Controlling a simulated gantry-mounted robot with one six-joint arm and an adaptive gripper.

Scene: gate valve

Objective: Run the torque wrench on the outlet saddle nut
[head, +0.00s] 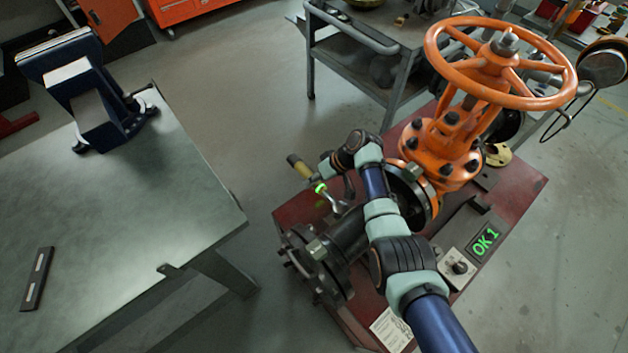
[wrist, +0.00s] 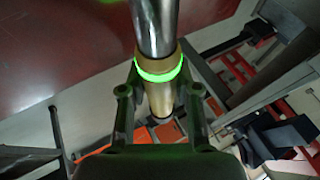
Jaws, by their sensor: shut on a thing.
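The torque wrench has a tan handle (head: 299,166), a glowing green ring and a chrome shaft (wrist: 154,25). My gripper (head: 321,184) is shut on the wrench; in the wrist view its fingers (wrist: 160,100) flank the handle just below the ring. The wrench's far end is beside the dark outlet pipe (head: 347,236); my arm and the pipe hide whether it sits on a nut. A pale hex piece (head: 318,248) shows at the flange end of the pipe; I cannot tell if it is the saddle nut. The orange gate valve (head: 449,150) stands upright behind my arm.
A display (head: 485,242) reads "OK 1" in green on the red bench (head: 528,190), beside a small knob box (head: 457,267). A cart (head: 345,55) stands behind. Floor is clear between table and bench.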

